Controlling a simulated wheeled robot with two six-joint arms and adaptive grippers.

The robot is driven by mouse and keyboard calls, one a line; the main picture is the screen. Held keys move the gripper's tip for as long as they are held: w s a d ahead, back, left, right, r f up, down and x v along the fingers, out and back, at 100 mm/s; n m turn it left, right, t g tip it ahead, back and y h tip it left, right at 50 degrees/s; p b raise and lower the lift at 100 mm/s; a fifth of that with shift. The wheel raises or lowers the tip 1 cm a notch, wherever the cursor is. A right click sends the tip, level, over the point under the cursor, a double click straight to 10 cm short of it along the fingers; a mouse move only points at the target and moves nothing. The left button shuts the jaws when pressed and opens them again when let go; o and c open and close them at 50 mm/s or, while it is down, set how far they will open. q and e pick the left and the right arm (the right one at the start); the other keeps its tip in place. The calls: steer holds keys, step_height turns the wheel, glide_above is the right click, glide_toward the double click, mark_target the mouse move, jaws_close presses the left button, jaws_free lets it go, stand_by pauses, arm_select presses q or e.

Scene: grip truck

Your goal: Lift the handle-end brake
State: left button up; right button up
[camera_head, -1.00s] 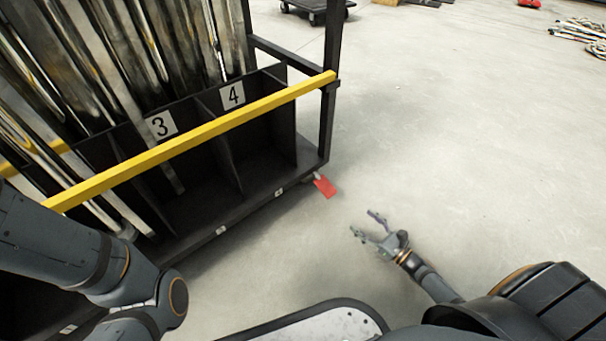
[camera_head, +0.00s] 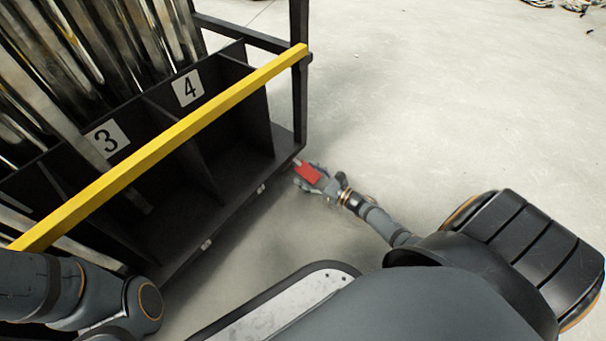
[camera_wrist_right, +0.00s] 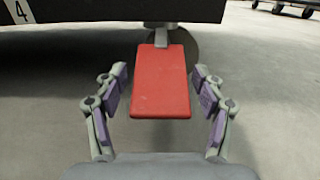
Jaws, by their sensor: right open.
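The brake is a flat red pedal (camera_head: 308,173) at the low corner of the black truck, close to the floor. In the right wrist view the red pedal (camera_wrist_right: 160,82) fills the middle, with a grey stem at its far end and a dark wheel behind it. My right gripper (camera_head: 316,176) is at the pedal; in the wrist view its open fingers (camera_wrist_right: 158,95) stand on either side of the pedal, with a gap at each side. My left arm shows at the lower left of the head view, but its gripper is out of sight.
The black truck (camera_head: 226,217) has numbered compartments, long metal pieces and a yellow bar (camera_head: 165,145) across its front. Its upright post (camera_head: 299,100) rises above the pedal corner. The floor to the right (camera_head: 430,100) is clear.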

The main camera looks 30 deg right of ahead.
steer(key=shift+x, duration=0.95)
jaws_close()
